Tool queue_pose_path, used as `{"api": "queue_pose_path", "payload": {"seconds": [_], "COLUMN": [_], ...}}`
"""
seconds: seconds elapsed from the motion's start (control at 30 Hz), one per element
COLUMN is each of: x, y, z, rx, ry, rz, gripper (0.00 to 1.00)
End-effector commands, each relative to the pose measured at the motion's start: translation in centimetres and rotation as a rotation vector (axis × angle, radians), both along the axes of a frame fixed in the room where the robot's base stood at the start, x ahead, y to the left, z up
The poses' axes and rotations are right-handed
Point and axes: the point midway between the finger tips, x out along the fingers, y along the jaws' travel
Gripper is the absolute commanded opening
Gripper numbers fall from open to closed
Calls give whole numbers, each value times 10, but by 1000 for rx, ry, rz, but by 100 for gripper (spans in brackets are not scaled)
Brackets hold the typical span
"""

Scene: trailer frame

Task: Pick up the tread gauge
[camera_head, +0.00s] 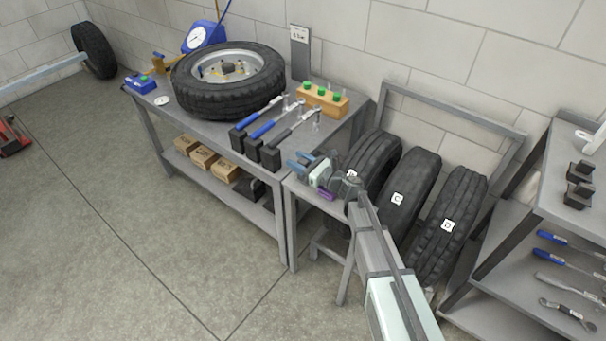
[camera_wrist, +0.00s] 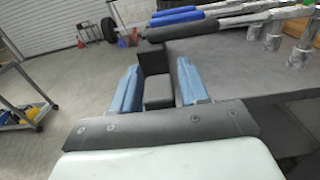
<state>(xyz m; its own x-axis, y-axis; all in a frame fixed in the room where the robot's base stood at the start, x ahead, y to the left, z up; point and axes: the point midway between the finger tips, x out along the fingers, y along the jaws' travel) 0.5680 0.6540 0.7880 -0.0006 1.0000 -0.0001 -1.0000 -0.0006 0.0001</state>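My gripper (camera_head: 304,160) is over the small side table, its blue fingers pointing toward the workbench. In the wrist view my gripper (camera_wrist: 158,68) has its two fingers apart. A black block (camera_wrist: 157,92) shows between them and appears to lie beyond; I see no object held. I cannot identify the tread gauge with certainty. A small purple item (camera_head: 327,194) lies on the side table, partly beside my wrist. A small round white-faced item (camera_head: 162,101) lies on the left of the workbench.
The workbench (camera_head: 210,130) carries a wheel (camera_head: 228,77), blue and black-handled torque wrenches (camera_head: 268,122) in black holders, and a wooden block (camera_head: 322,99) with green-topped pieces. Tires on a rack (camera_head: 399,199) stand beside my arm. A shelf (camera_head: 560,220) with tools is at right.

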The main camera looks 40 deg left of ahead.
Motion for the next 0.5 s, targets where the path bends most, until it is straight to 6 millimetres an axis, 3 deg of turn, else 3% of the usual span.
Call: {"api": "queue_pose_path", "payload": {"seconds": [0.07,0.43,0.5], "x": [0,0,0], "y": [0,0,0], "z": [0,0,0], "rx": [0,0,0], "ry": [0,0,0], "rz": [0,0,0], "gripper": [36,1,0]}}
